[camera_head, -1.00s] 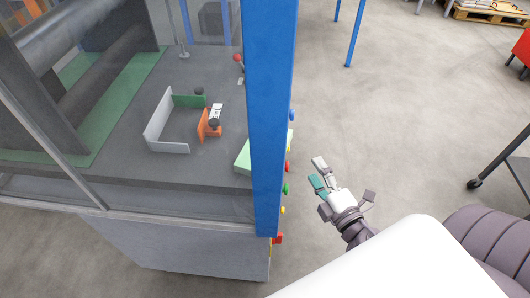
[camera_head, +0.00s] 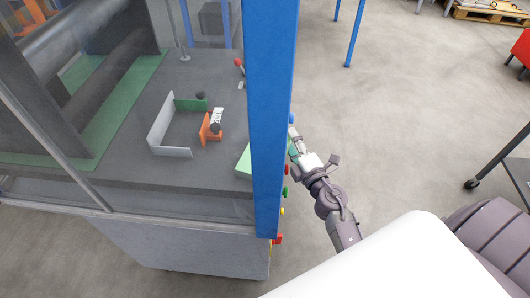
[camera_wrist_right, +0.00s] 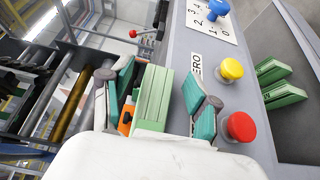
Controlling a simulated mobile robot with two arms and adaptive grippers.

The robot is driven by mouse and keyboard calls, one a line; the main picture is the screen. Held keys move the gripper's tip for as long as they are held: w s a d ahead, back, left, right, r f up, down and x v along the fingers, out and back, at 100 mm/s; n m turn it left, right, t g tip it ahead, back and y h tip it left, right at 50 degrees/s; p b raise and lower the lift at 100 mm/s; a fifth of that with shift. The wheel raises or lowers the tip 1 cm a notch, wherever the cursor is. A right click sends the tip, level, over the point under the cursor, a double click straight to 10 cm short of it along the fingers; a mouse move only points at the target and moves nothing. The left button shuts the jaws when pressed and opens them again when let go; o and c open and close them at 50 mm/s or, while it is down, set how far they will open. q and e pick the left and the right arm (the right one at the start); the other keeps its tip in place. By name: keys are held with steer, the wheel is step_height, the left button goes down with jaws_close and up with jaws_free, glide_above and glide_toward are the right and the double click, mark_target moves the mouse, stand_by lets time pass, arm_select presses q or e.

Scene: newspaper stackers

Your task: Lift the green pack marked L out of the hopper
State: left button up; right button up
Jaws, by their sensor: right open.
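A light green pack (camera_head: 244,161) shows partly behind the blue post in the head view. In the right wrist view the green pack (camera_wrist_right: 153,95) stands as a pale green block with lined layers. No letter L is readable on it. My right gripper (camera_head: 294,141) is open beside the blue post, its tips partly hidden by it. In the right wrist view my right gripper (camera_wrist_right: 158,78) has one teal finger pad on each side of the pack, with gaps showing. I cannot make out the hopper's walls clearly. My left gripper is not in view.
The blue post (camera_head: 268,110) stands close to my right gripper. A red button (camera_wrist_right: 239,127), a yellow button (camera_wrist_right: 231,69) and a blue knob (camera_wrist_right: 218,8) sit on the grey panel. More green pieces (camera_wrist_right: 280,94) lie right of it. Open floor (camera_head: 410,110) lies right of the post.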

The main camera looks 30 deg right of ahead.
steer(key=shift+w, duration=0.3)
jaws_close()
steer(key=shift+r, duration=0.1)
steer(key=shift+r, duration=0.1)
